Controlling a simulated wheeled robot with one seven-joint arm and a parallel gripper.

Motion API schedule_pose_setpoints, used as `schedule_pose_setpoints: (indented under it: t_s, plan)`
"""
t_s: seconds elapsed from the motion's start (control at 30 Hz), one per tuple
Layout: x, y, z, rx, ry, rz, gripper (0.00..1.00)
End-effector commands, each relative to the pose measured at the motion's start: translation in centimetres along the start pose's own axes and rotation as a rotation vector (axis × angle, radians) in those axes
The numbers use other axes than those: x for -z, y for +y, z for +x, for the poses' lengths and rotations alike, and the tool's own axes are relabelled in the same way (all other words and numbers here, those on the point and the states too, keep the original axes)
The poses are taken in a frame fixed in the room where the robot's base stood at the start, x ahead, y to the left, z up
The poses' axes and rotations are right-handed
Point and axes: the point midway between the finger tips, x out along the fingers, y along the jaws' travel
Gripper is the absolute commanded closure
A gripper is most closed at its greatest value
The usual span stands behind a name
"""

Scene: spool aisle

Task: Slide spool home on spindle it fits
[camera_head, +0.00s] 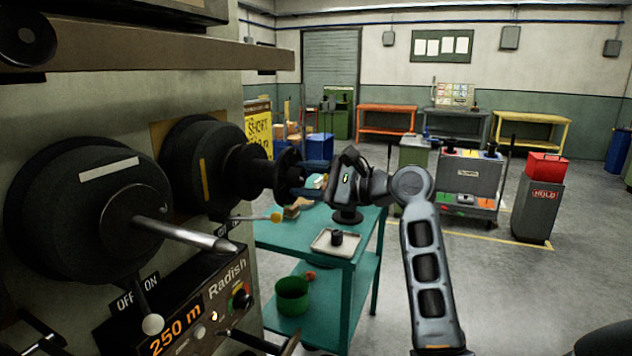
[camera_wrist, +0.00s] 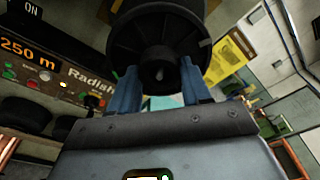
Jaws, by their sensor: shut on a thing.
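A black spool (camera_head: 257,172) is in line with the far black hub (camera_head: 193,160) on the machine, close against it or partly on its spindle; I cannot tell how far. My gripper (camera_head: 303,181) is shut on the spool's outer end from the right. In the wrist view the spool's round flange (camera_wrist: 153,42) faces me, between the two blue fingers (camera_wrist: 160,88). A small dark knob shows at its centre. The near black hub (camera_head: 80,215) carries a bare steel spindle (camera_head: 190,235) pointing right. The far spindle itself is hidden.
A lever with a pale ball (camera_head: 152,324) hangs below the near hub, and a yellow-knobbed lever (camera_head: 276,217) below the far one. A teal table (camera_head: 290,238) with a tray (camera_head: 322,243) stands behind my arm. A grey bin (camera_head: 537,208) and cart stand right; floor between is open.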

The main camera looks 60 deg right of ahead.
Motion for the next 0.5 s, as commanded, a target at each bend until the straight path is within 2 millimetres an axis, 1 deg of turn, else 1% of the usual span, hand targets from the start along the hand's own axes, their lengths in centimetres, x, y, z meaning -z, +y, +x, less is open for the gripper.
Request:
schedule_pose_setpoints:
  t_s: [0.4,0.43,0.5]
  plan:
    - [-0.4,0.0,2.5,0.000,-0.002,0.000,1.00]
    - [-0.3,0.0,2.4,0.001,-0.001,0.000,0.49]
    - [-0.3,0.0,2.4,0.000,-0.001,0.000,0.43]
